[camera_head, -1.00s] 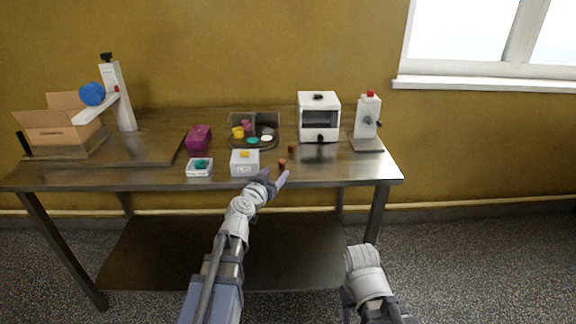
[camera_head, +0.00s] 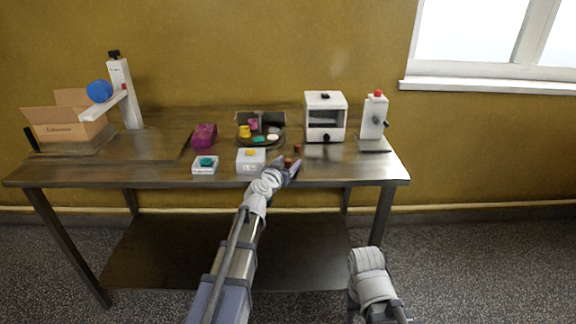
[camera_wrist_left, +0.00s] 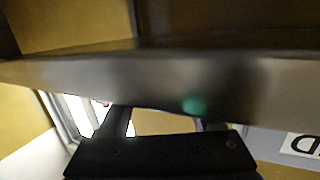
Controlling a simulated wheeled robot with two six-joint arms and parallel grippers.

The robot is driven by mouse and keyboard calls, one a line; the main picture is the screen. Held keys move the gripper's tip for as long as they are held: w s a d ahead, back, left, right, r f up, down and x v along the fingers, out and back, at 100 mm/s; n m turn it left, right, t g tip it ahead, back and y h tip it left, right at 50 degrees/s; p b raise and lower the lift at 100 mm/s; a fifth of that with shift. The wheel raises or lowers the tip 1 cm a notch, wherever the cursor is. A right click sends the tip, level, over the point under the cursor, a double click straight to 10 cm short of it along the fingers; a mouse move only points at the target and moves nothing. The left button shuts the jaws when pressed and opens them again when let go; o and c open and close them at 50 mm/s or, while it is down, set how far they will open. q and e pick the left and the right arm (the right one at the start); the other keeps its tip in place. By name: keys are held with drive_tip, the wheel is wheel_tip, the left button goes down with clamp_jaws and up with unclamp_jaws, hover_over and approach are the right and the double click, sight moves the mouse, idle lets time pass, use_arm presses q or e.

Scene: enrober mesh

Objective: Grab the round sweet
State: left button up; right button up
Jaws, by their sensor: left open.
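Two small brown pieces are at the front right of the table: the nearer one (camera_head: 287,162) shows at my left gripper, the farther one (camera_head: 297,148) lies just behind. They are too small to tell which is the round sweet. My left gripper (camera_head: 288,165) is open at the table's front edge, its fingers on either side of the nearer piece in the picture. I cannot tell whether it touches the piece. In the left wrist view, the open fingers (camera_wrist_left: 165,122) show against a blurred metal surface, with no sweet clearly visible between them.
A grey box (camera_head: 250,167) with a yellow piece on top stands close left of my left gripper. A white dispenser (camera_head: 373,118) stands right. The front right tabletop (camera_head: 350,168) is clear.

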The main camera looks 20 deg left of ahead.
use_arm(q)
clamp_jaws()
idle(0.5)
drive_tip(key=shift+r, duration=0.1)
